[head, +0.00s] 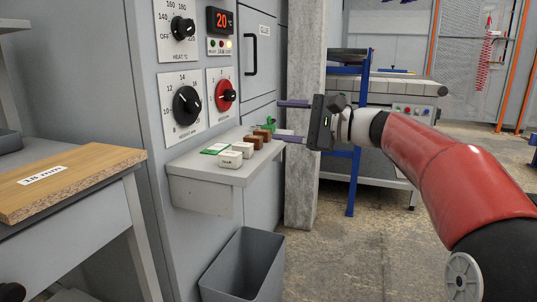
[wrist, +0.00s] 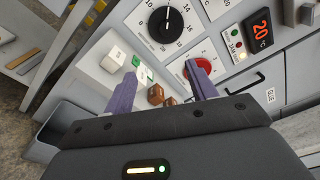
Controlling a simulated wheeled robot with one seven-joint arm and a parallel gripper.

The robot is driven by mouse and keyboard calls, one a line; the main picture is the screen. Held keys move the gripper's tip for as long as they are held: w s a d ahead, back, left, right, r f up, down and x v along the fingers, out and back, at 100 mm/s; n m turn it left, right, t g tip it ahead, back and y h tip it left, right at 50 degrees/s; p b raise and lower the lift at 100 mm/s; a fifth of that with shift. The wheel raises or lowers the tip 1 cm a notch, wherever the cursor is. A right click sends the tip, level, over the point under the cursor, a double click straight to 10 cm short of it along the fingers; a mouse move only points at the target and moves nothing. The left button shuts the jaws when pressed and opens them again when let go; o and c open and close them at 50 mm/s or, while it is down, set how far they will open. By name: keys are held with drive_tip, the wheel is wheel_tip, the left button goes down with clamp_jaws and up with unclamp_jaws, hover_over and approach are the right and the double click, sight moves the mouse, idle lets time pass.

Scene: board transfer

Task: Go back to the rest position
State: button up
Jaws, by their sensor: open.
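My gripper (head: 292,121) is at the end of the red arm, to the right of the machine panel. Its two purple fingers are apart and nothing is between them. In the wrist view my gripper (wrist: 163,83) also shows open, with its fingers pointing toward the panel and the small shelf. The fingers cover part of the shelf and the red dial there.
A grey shelf (head: 226,181) on the machine holds white blocks (head: 230,159), brown blocks and green pieces. Dials and a red display (head: 220,21) sit above it. A grey bin (head: 240,270) stands below. A wooden-topped table (head: 80,180) is at left, a concrete pillar (head: 302,190) behind my gripper.

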drive_tip(key=s+a+f+n+g+h+p, duration=0.2)
drive_tip(key=s+f+n+h, duration=0.2)
drive_tip(key=s+f+h, duration=0.65)
drive_tip(key=s+d+f+n+h+p, duration=0.1)
drive_tip(key=s+d+f+n+h, duration=0.1)
drive_tip(key=s+d+f, duration=0.2)
drive_tip(key=s+d+f+n+h, duration=0.1)
drive_tip(key=s+d+f, duration=0.3)
drive_tip(key=s, duration=0.6)
drive_tip(key=s+d+f+n+h+p, duration=0.1)
drive_tip(key=s+d+f+n+h, duration=0.1)
drive_tip(key=s+d+f, duration=0.3)
drive_tip(key=shift+s+f+n+h+p, duration=0.15)
drive_tip(key=shift+s+n+h+p, duration=0.3)
drive_tip(key=shift+s, duration=0.45)
drive_tip(key=shift+a, duration=0.1)
